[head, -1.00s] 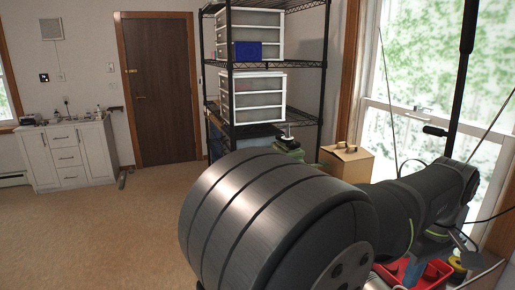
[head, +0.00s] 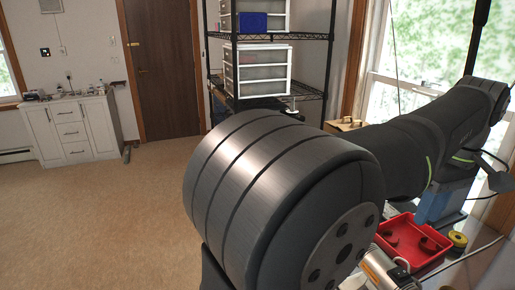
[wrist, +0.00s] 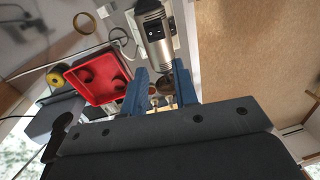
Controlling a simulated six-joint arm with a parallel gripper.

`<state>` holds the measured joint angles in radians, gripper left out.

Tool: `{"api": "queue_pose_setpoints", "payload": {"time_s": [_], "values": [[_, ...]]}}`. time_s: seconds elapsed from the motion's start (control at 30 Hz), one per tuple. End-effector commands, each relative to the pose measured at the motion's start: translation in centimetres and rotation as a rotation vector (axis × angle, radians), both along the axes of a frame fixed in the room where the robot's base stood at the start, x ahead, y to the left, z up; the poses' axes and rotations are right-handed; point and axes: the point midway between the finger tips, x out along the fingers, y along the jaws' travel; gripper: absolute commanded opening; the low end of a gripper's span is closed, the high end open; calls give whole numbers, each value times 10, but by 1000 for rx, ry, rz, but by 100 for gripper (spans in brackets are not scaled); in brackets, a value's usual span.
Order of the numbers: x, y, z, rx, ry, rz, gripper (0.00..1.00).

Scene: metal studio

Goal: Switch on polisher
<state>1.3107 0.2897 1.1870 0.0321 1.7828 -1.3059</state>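The polisher appears to be a silver cylindrical machine with a black panel, seen in the head view (head: 388,272) at the bottom right, partly cut off. It also shows in the wrist view (wrist: 156,36) at the top centre. My gripper (wrist: 160,84) has two blue fingers spread apart, pointing toward the polisher's near end. Small round brownish parts show between the fingers. I cannot tell whether the fingers touch anything. My gripper cannot be made out in the head view, where my large grey arm fills the middle.
A red tray (head: 405,252) with round recesses or parts lies beside the polisher. A yellow roll (head: 458,240) is right of it. A cardboard box (head: 343,125), partly hidden, stands before a wire shelf (head: 270,37). The floor at left is clear.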

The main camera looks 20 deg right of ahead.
Motion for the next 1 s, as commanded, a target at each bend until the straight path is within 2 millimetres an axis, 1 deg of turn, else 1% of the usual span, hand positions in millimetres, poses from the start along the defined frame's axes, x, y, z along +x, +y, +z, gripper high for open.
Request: {"api": "queue_pose_setpoints", "payload": {"time_s": [0.03, 0.07, 0.23, 0.37, 0.47, 0.8, 1.0], "values": [[0, 0, 0, 0, 0, 0, 37], [0, 0, 0, 0, 0, 0, 40], [0, 0, 0, -1, 1, -11, 40], [0, 1, 2, -9, 14, -110, 40], [0, 2, 5, -22, 30, -269, 40], [0, 7, 18, -70, 79, -951, 40], [-1, 9, 24, -89, 93, -1318, 40]]}}
